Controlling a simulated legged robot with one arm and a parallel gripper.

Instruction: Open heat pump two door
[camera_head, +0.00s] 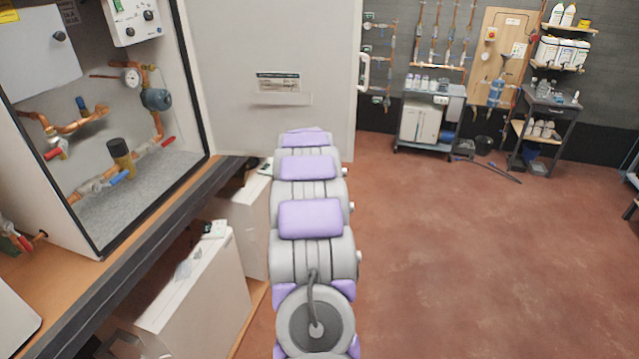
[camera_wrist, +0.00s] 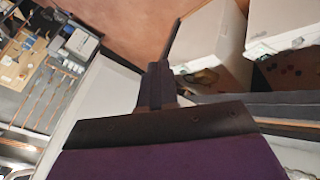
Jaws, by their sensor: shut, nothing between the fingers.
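A heat pump cabinet (camera_head: 197,75) stands at the left in the head view, its inside with copper pipes, gauge and valves exposed. Its pale door (camera_head: 225,50) stands swung wide open to the right, with a label on it and a white handle (camera_head: 363,72) at its far edge. No readable number shows which heat pump this is. My arm reaches forward in front of the door, hiding part of its lower edge. My gripper is hidden in the head view. In the wrist view, my dark gripper (camera_wrist: 168,60) is shut and empty, beside a pale panel (camera_wrist: 105,90) that looks like the door.
A wooden bench (camera_head: 185,190) with a dark edge carries the cabinet; white boxes (camera_head: 195,290) stand below it. A cart (camera_head: 430,120) and a shelf rack (camera_head: 545,125) stand along the back wall. The red-brown floor (camera_head: 460,260) at right is mostly clear.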

